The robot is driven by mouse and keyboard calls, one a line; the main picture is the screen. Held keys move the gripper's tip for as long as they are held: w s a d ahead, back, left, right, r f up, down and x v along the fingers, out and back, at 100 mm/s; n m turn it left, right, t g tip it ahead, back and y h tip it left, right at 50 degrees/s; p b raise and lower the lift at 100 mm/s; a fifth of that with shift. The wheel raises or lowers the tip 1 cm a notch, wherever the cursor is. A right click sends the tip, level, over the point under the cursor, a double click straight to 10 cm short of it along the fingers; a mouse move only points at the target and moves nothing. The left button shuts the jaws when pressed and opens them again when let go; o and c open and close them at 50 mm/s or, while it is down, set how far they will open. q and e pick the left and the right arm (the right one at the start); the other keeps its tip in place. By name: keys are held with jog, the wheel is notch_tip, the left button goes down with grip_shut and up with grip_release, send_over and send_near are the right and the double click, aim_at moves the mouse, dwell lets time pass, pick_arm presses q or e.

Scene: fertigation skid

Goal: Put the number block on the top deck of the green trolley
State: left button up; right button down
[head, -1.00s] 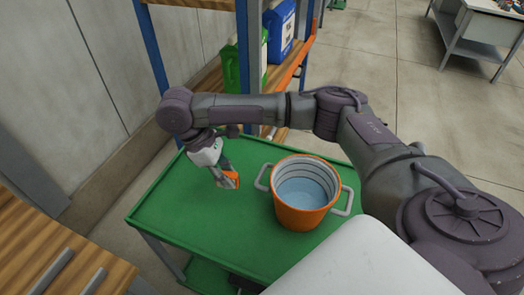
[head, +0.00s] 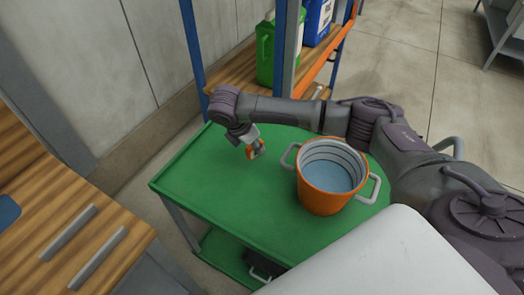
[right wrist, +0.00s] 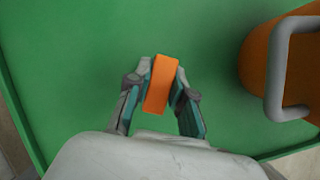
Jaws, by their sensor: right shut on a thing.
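The number block (head: 259,146) is a small orange block. My right gripper (head: 253,150) is shut on it over the top deck of the green trolley (head: 215,195), left of the pot. In the right wrist view the orange block (right wrist: 160,84) sits between the two fingers of my right gripper (right wrist: 160,88), with green deck all around it. I cannot tell whether the block touches the deck. No number shows on its visible face. My left gripper is not in view.
An orange pot (head: 325,200) with pale handles stands on the deck, right of the gripper; it also shows in the right wrist view (right wrist: 258,62). Behind is a rack with a green canister (head: 265,52) and a blue canister (head: 316,20). The deck's left part is clear.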

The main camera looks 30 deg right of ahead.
aim_at(256, 156)
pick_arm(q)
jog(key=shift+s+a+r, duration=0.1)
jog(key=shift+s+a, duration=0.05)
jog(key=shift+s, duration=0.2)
pick_arm(e)
jog(key=shift+f, duration=2.45)
jog(key=c, duration=1)
grip_release()
jog(key=shift+f, duration=0.1)
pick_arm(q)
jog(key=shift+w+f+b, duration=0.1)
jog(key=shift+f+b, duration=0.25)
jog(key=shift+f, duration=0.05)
pick_arm(e)
jog(key=v, duration=1.2)
jog(key=shift+r, duration=0.25)
